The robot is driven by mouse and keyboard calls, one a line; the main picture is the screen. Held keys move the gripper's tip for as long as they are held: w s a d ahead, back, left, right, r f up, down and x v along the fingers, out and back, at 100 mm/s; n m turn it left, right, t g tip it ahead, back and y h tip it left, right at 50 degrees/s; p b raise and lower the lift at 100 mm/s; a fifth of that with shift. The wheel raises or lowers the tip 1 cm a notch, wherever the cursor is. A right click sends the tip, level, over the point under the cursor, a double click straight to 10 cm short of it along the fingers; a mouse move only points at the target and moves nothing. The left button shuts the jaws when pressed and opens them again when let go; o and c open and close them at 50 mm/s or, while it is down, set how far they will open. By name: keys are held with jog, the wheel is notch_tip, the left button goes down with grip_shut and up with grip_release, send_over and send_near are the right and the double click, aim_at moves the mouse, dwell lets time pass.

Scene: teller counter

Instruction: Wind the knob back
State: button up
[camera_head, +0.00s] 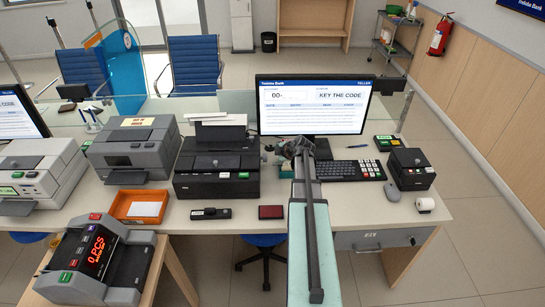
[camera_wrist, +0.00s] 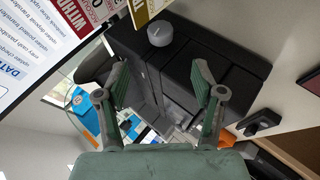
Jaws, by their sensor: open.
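The round grey knob (camera_wrist: 160,33) sticks out from the side of a black machine (camera_wrist: 190,60) in the wrist view. The black machine (camera_head: 217,175) stands on the counter left of the monitor in the head view; I cannot clearly make out the knob there. My gripper (camera_wrist: 160,64) is open, with its two fingers apart and nothing held between them. In the wrist view the knob shows beyond the fingertips, above the gap between them, and apart from them. In the head view my gripper (camera_head: 284,149) is small, close to the machine's right side, in front of the monitor.
The monitor (camera_head: 312,104) stands behind my gripper. A keyboard (camera_head: 350,171) and a small black box (camera_head: 411,168) lie to the right. A grey machine (camera_head: 135,150) and an orange tray (camera_head: 139,207) are to the left. A stapler-like black item (camera_head: 211,213) lies in front.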

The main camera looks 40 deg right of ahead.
jog(key=shift+s+a+r, duration=0.1)
jog(key=shift+s+r, duration=0.3)
jog(key=shift+s, duration=0.05)
